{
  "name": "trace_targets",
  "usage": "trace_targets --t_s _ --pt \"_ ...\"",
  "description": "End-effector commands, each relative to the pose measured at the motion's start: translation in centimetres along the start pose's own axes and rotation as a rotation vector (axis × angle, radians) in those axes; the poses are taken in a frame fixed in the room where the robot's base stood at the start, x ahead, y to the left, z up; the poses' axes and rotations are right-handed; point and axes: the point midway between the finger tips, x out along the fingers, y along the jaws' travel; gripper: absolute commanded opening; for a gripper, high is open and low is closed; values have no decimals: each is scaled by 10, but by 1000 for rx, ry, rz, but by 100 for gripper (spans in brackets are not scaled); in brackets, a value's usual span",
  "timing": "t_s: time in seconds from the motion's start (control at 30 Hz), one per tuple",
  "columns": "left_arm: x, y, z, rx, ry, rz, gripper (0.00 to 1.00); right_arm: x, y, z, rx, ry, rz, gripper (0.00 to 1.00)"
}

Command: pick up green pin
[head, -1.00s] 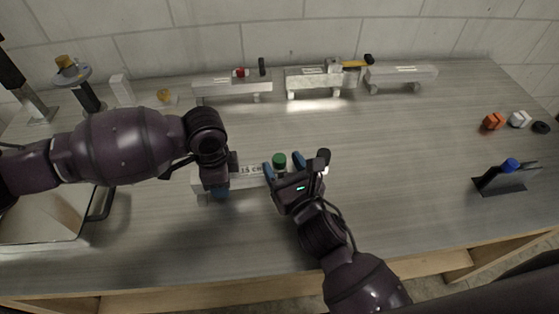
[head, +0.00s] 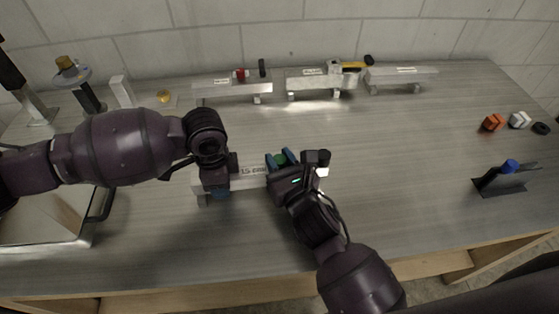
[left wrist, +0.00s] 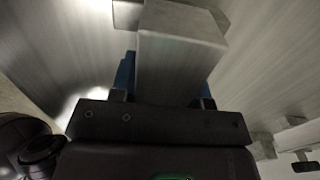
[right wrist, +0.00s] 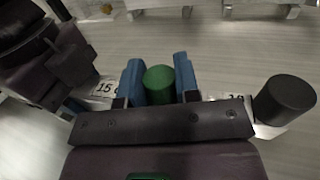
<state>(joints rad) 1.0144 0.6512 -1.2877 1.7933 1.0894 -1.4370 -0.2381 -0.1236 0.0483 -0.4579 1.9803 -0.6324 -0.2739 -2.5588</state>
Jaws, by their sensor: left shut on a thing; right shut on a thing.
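The green pin (right wrist: 159,84) stands between the blue fingers of my right gripper (right wrist: 159,80) in the right wrist view. In the head view the green pin (head: 281,159) shows between the fingers of my right gripper (head: 283,157), which is shut on it. The pin is at the aluminium trailer (head: 250,172) marked 15; its lower end is hidden. My left gripper (head: 219,188) is shut on the left end of this trailer. In the left wrist view the trailer's end block (left wrist: 180,55) fills the space between the blue fingers of my left gripper (left wrist: 165,80).
A black pin (right wrist: 285,98) stands at the trailer's right end. Several trailers line the back, one with a red pin (head: 241,73). At right are a blue-topped pin (head: 511,165) on a dark stand, an orange nut (head: 493,122) and a white nut (head: 520,119). The table's middle right is clear.

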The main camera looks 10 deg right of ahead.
Motion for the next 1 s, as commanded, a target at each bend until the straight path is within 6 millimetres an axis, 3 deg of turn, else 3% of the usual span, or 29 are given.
trace_targets --t_s 0.23,0.7,1.0 --pt "0 0 0 1 1 0 0 0 0 18 -2 -4 1 7" --pt "0 0 0 1 1 0 0 0 0 91 -1 -5 2 7" --pt "0 0 0 1 1 0 0 0 0 101 0 -1 0 7"
